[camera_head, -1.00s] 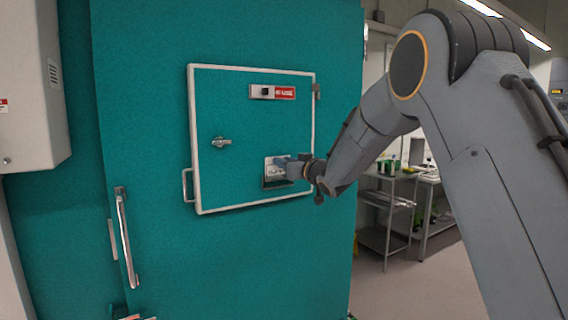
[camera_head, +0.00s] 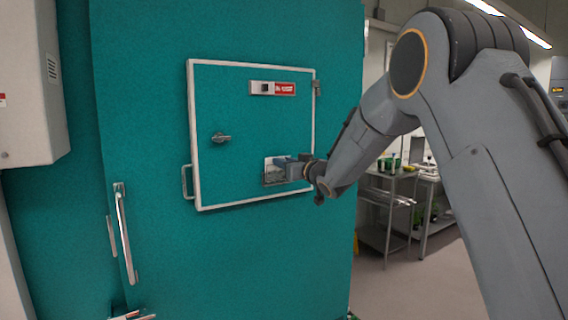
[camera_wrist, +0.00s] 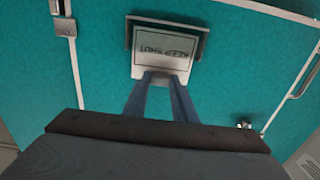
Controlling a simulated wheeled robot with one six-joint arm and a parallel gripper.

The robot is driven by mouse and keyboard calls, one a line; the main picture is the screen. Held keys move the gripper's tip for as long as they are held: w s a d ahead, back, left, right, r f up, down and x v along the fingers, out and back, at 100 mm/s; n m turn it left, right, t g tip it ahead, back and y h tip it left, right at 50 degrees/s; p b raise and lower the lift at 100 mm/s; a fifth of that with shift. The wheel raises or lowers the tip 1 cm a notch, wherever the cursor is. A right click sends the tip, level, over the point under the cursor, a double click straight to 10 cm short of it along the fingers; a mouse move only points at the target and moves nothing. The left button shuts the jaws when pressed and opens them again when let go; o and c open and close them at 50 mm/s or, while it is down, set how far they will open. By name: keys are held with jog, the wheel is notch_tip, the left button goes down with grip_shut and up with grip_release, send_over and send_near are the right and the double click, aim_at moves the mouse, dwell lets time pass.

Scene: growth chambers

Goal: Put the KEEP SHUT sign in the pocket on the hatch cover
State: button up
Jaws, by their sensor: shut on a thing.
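The KEEP SHUT sign (camera_wrist: 161,62) is a pale plate with dark lettering, upside down in the wrist view. My gripper (camera_wrist: 161,80) is shut on its edge nearest the wrist camera. The sign's far part lies within the outline of the dark-edged pocket (camera_wrist: 206,40); how deep it sits is hard to tell. In the head view the pocket (camera_head: 266,183) is on the lower right of the teal hatch cover (camera_head: 240,115), and my gripper (camera_head: 283,168) is in front of it, hiding much of the sign (camera_head: 269,164).
The hatch cover has a white border, a small turn latch (camera_head: 221,138), a red-and-grey label plate (camera_head: 272,88) and a side handle (camera_head: 187,182). A long door handle (camera_head: 124,235) is lower left. A metal shelf cart (camera_head: 388,205) stands at the right behind my arm.

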jog(key=shift+f, duration=0.1)
jog(key=o, duration=1.2)
jog(key=shift+c, duration=0.2)
jog(key=shift+s, duration=0.1)
jog(key=p+v, duration=0.1)
jog(key=v, duration=0.6)
jog(key=shift+d, duration=0.15)
jog(key=shift+s+d+f, duration=0.1)
jog(key=shift+s, duration=0.05)
